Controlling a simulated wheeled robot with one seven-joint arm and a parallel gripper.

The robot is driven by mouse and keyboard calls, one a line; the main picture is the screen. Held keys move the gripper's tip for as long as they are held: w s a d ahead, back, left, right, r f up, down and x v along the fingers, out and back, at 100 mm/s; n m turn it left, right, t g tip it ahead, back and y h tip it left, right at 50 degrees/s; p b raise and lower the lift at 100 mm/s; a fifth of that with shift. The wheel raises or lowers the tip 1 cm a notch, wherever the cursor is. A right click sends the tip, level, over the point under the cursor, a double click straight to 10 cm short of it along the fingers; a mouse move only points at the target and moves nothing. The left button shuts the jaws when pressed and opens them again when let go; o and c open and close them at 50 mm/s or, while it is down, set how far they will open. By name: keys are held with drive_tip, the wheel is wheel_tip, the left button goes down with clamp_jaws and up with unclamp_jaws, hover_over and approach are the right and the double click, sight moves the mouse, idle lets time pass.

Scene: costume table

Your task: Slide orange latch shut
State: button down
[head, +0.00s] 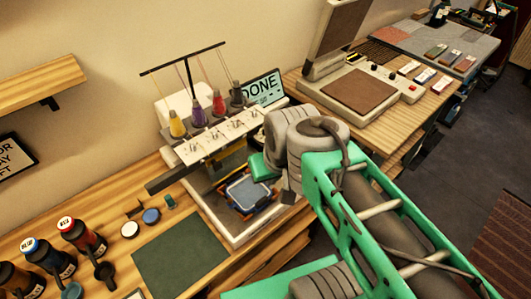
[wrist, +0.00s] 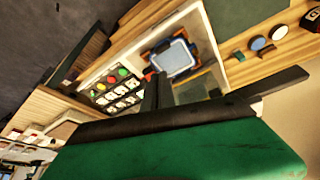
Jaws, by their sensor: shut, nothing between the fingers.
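The embroidery machine (head: 205,212) has a white base holding a pale blue hoop in a dark blue frame (head: 249,193), with small orange parts at its edge. In the wrist view the hoop (wrist: 171,57) lies beyond my fingers, and a small orange-red piece (wrist: 149,74), perhaps the latch, shows just by the fingertips. My gripper (wrist: 157,82) is shut and empty. Whether it touches the orange piece I cannot tell. In the head view my wrist is over the right side of the machine, and my fingertips are hidden. The latch's position along its track is too small to read.
Thread cones (head: 198,114) and a needle head stand above the hoop. A dark bar (head: 166,180) sticks out at the machine's left. A green mat (head: 180,254), bottles (head: 82,236) and small discs lie to the left. A heat press (head: 360,90) stands on the table at right.

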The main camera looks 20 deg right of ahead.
drive_tip(key=shift+s+d, duration=0.1)
drive_tip(key=shift+d, duration=0.05)
drive_tip(key=w+d+r+n+g+y, duration=0.1)
drive_tip(key=w+d+n+y, duration=0.2)
drive_tip(key=w, duration=1.1)
drive_tip(key=d+f+n+y, duration=0.1)
drive_tip(key=d+f, duration=0.1)
drive_tip(key=d, duration=0.3)
drive_tip(key=w+d+f+y, duration=0.1)
drive_tip(key=d+f, duration=0.2)
drive_tip(key=d, duration=0.3)
drive_tip(key=d+f+n+g+y, duration=0.1)
drive_tip(key=d+f+y, duration=0.1)
drive_tip(key=d, duration=0.3)
drive_tip(key=shift+w+d+f+n, duration=0.25)
drive_tip(key=shift+d+f+n, duration=0.05)
drive_tip(key=shift+d+f, duration=0.1)
